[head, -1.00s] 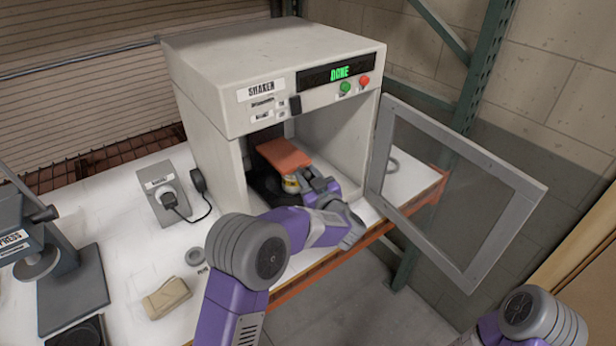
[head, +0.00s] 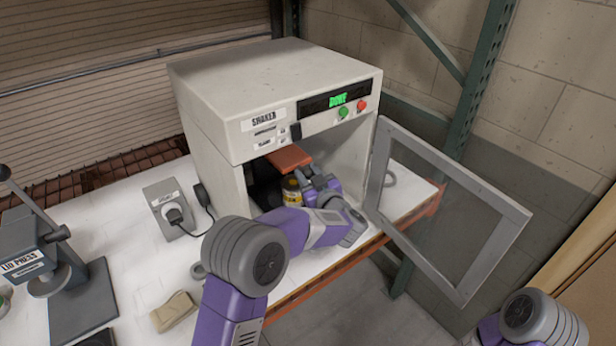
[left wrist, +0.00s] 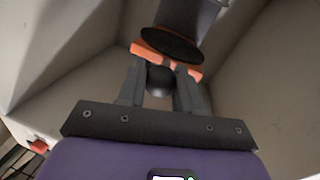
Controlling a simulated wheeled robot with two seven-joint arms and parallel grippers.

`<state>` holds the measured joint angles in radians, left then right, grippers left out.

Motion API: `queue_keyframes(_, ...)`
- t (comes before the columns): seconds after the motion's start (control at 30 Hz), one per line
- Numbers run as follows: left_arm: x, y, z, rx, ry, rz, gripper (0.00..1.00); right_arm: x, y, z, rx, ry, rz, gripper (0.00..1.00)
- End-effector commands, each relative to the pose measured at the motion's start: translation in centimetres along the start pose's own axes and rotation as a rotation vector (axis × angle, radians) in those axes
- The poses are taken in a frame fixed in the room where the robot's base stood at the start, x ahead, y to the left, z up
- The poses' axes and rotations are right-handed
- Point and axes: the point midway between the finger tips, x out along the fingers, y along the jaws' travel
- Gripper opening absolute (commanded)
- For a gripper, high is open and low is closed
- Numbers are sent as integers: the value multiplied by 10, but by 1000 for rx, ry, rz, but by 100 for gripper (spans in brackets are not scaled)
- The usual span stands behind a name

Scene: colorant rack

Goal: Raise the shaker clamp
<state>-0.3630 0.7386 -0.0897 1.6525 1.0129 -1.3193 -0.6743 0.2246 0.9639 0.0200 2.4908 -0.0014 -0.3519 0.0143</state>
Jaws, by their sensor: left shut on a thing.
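The shaker (head: 232,112) is a light grey box with its front open and a green "DONE" on its display. Inside, the orange shaker clamp (head: 288,157) shows as a flat plate above a small can with a yellow label (head: 292,191), with a gap between them. My left gripper (head: 308,178) reaches into the chamber and is shut on the clamp. In the left wrist view the gripper's fingers (left wrist: 163,78) close at an orange bar (left wrist: 188,71) under a dark round disc (left wrist: 165,45). My right gripper is out of view.
The shaker's framed door (head: 455,215) hangs open to the right. A grey socket box (head: 172,210) stands left of the shaker. The lid press (head: 60,270) and a tan block (head: 173,312) are on the white bench at left.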

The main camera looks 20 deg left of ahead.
Motion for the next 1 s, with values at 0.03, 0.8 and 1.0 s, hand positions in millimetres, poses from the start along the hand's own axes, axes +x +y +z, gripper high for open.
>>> queue_keyframes(0.03,1,2,-10,-11,21,1,0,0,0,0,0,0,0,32)
queue_keyframes(0.8,-17,2,-3,-4,8,4,58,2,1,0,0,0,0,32)
queue_keyframes(1.0,-51,2,-4,-6,10,4,58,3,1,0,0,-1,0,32)
